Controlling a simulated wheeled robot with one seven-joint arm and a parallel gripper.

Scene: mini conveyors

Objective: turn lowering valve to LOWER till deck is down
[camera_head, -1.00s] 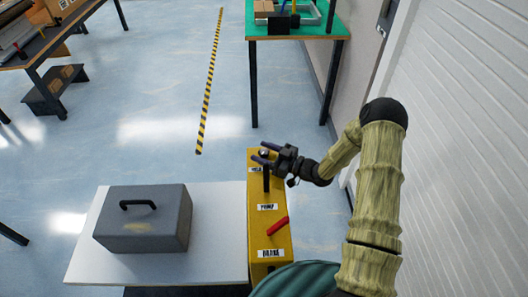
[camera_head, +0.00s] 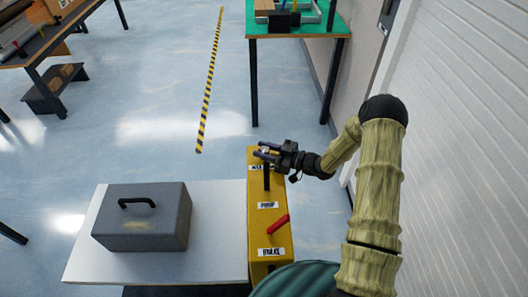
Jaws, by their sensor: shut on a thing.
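A yellow control box (camera_head: 261,210) stands at the right end of the white deck. It carries several white labels; the middle one looks like PUMP and the near one like BRAKE, while the far one is partly hidden. My gripper (camera_head: 264,152) reaches in from the right over the box's far end. It is shut on the small valve knob (camera_head: 264,149), which is mostly hidden between the dark fingers, so I cannot read its turn. A black upright handle (camera_head: 266,179) stands just nearer, and a red lever (camera_head: 277,224) lies tilted near the front.
A grey case (camera_head: 145,222) with a black handle rests on the white deck (camera_head: 221,255). A green-topped table (camera_head: 300,32) stands at the back, and a workbench at the upper left. A white slatted wall (camera_head: 460,150) is close on the right.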

